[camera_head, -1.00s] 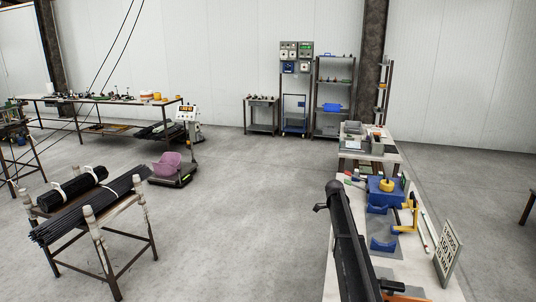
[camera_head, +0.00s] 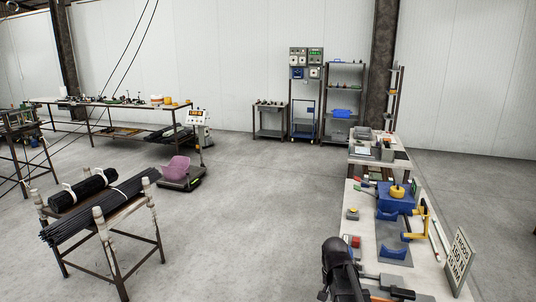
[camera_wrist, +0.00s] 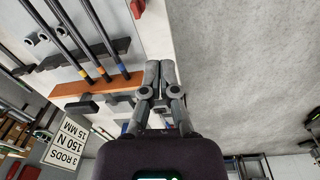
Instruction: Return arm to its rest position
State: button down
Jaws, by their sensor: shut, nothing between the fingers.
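My gripper (camera_wrist: 159,75) shows in the wrist view with its two grey fingers together and nothing between them. It points over the edge of a pale workbench, with grey floor to its right. In the head view, a dark part of my arm (camera_head: 340,268) is at the bottom, beside the front part of the workbench (camera_head: 361,222). The fingertips cannot be made out there.
The bench bears a blue fixture (camera_head: 394,204) with a yellow knob, a blue cradle (camera_head: 393,251) and a sign (camera_head: 458,261). The wrist view shows dark rods (camera_wrist: 72,38) and an orange-brown bar (camera_wrist: 98,87). A rod rack (camera_head: 130,228) stands left; open floor lies between.

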jog(key=s+a+n, duration=0.3)
jog(key=s+n, duration=0.2)
jog(key=s, duration=0.5)
jog(key=shift+s+f+n+y, duration=0.2)
jog(key=shift+n+y, duration=0.1)
jog(key=shift+a, duration=0.1)
dwell(0.4)
